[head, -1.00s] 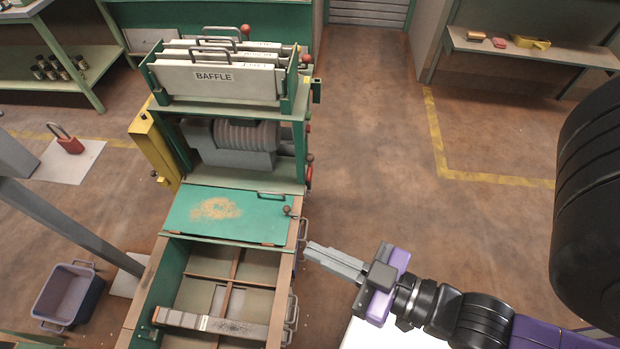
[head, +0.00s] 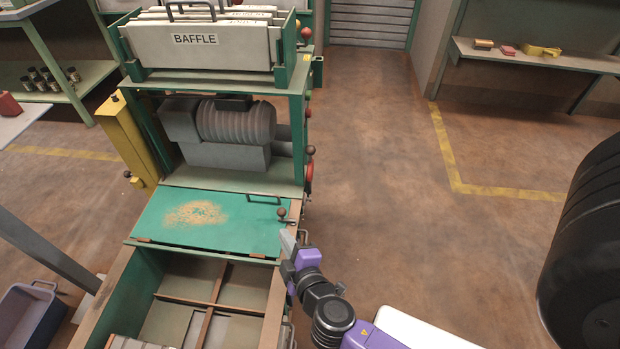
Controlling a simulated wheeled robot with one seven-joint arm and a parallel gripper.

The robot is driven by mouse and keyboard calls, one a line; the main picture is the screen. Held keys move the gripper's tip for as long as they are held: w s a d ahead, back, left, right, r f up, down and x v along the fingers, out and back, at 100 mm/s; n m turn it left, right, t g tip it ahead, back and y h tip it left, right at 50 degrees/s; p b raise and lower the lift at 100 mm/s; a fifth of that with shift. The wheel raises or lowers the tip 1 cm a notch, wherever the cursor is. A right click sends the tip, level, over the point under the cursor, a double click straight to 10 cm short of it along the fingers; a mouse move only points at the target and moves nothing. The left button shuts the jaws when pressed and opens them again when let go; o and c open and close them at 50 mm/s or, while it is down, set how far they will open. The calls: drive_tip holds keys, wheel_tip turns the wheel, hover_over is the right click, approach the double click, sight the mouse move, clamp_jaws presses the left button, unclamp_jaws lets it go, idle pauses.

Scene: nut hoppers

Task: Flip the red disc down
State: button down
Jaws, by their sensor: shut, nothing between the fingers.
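A red disc (head: 309,176) sits on the right side of the green machine frame, seen nearly edge-on. Its face and any lever or hinge are hidden from this angle. My gripper (head: 288,240) is shut and empty. It is beside the right front corner of the green lid, below and slightly left of the disc in the picture, and apart from it. Dark round knobs (head: 310,150) stand above the disc on the same side.
The green lid (head: 165,225) carries a scatter of tan crumbs and a small red-brown knob (head: 281,212) close to my gripper. Below it is an open divided hopper (head: 262,320). A rack of baffle plates (head: 200,45) stands on top.

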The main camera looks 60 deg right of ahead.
sight(310, 154)
drive_tip(key=s+d+r+g+h+b, duration=0.1)
drive_tip(key=s+d+r+g+h, duration=0.1)
drive_tip(key=d+h, duration=0.5)
drive_tip(key=shift+s+d+r+g+h+b, duration=0.25)
drive_tip(key=shift+d+r+g+h+b, duration=0.15)
drive_tip(key=shift+r+h, duration=0.5)
drive_tip(key=shift+f, duration=0.1)
drive_tip(key=x, duration=1.4)
